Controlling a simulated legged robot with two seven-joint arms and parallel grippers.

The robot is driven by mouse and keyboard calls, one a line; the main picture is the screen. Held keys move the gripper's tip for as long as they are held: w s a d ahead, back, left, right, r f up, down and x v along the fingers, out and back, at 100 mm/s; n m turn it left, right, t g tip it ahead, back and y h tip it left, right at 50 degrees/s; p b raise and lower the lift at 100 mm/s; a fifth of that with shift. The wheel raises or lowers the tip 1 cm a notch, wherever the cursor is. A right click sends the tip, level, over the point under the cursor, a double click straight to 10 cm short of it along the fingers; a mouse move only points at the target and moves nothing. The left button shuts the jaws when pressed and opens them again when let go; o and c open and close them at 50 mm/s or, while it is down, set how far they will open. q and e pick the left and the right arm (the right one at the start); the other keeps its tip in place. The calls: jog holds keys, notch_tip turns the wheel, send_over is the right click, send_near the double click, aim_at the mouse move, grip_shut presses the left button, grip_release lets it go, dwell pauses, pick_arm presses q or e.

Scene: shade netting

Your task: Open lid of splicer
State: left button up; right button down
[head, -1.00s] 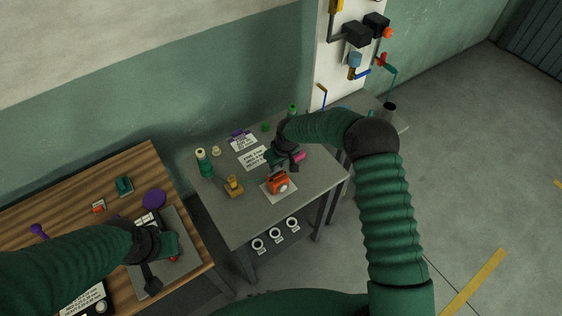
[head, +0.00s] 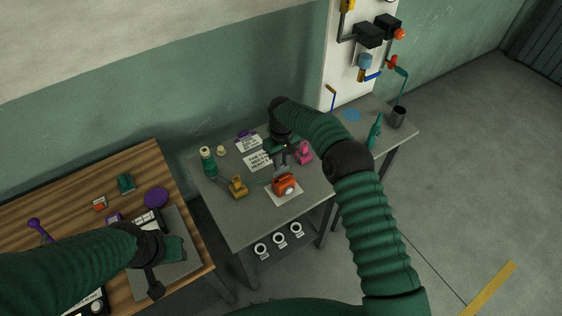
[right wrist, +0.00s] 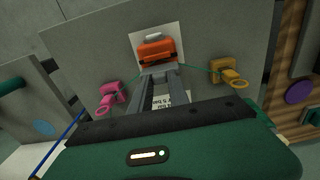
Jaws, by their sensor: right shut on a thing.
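The splicer (head: 286,187) is a small orange device on a white sheet on the grey table. It also shows in the right wrist view (right wrist: 158,49), with a dark edge and a pale part on its far side. My right gripper (head: 282,172) is right behind the splicer, pointing down at it. In the right wrist view its fingers (right wrist: 160,70) are shut at the splicer's near edge, on what looks like its lid; the exact grip spot is hidden. My left gripper (head: 168,252) is over a grey plate on the wooden table; its jaws do not show clearly.
A yellow holder (head: 238,187) and a pink holder (head: 304,152) flank the splicer; thin green lines run from both towards it. A green spool (head: 208,162) stands at the table's left. A dark cup (head: 397,117) stands at the right end.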

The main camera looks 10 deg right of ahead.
jog(key=c, duration=1.6)
grip_release()
jog(key=shift+s+f, duration=0.2)
jog(key=shift+f, duration=0.05)
jog(key=shift+c, duration=0.2)
jog(key=o, duration=0.4)
jog(key=shift+w, duration=0.15)
jog(key=shift+r, duration=0.2)
notch_tip(320, 180, up, 8)
jog(key=shift+w+f+b, duration=0.15)
jog(key=shift+f+b, duration=0.05)
jog(key=shift+b, duration=0.8)
notch_tip(320, 180, up, 9)
send_over(281, 165)
jog(key=shift+w+d, duration=0.1)
jog(key=shift+w, duration=0.15)
jog(key=s+d+f+m, duration=0.1)
jog(key=s+d+f, duration=0.1)
jog(key=s, duration=0.8)
jog(key=s+d+f+m+t+b, duration=0.1)
jog(key=s+f, duration=0.3)
jog(key=s, duration=0.6)
jog(key=s+d+f+m+t+b, duration=0.1)
jog(key=s+d+f+m, duration=0.1)
jog(key=s, duration=0.8)
jog(key=shift+s+d+f, duration=0.2)
jog(key=shift+d+f, duration=0.35)
jog(key=shift+f, duration=0.25)
